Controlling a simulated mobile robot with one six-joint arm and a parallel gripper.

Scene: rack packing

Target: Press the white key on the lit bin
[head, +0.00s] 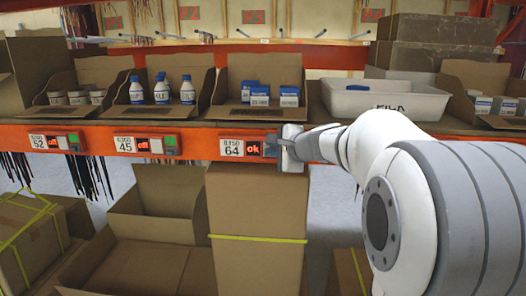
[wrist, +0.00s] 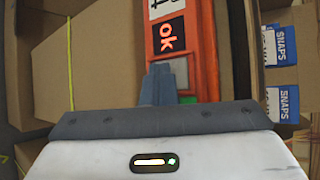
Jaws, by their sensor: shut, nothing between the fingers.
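The bin unit marked 64 (head: 231,147) on the orange rail shows a red "ok" on its display (head: 253,149), which also shows in the wrist view (wrist: 170,36). A pale grey-white key (wrist: 180,72) lies just beside this display in the wrist view, with part of a green key (wrist: 187,99) by it. My gripper (head: 285,148) is at the right end of this unit and hides its keys in the head view. Its fingers (wrist: 160,72) are shut and empty, right beside the pale key. I cannot tell whether they touch it.
Units 45 (head: 126,144) and 52 (head: 39,141) on the rail show red displays too. Above, boxes hold white bottles (head: 162,92) and blue-white packs (head: 289,96); a white tub (head: 385,98) stands right. A tall carton (head: 256,205) stands below the gripper.

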